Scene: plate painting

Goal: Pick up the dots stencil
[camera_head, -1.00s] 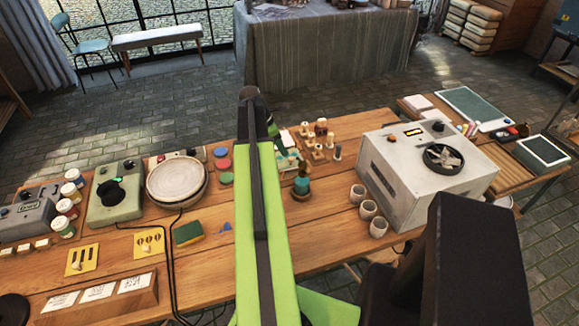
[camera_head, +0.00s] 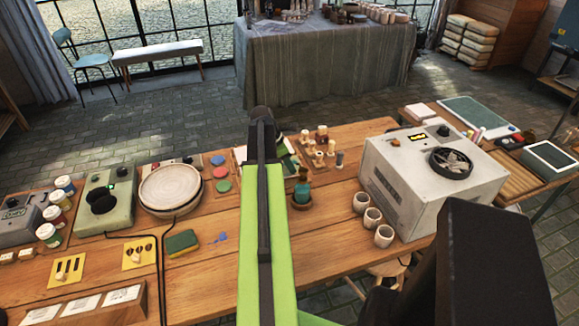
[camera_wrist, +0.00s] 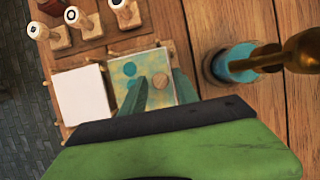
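The likely dots stencil is a small yellow card (camera_head: 139,252) with a row of round holes and a small knob. It lies flat on the wooden table, left of my arm in the head view. A second yellow card (camera_head: 69,268) with slots lies to its left. My arm hides most of the gripper in the head view. The yellow cards are out of the wrist view.
A green and yellow sponge (camera_head: 182,243) and a blue scrap (camera_head: 221,237) lie right of the card. A black cable runs close beside it. A plate wheel (camera_head: 171,188) stands behind. A teal pot with a brush (camera_head: 302,194) and cups are right of my arm.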

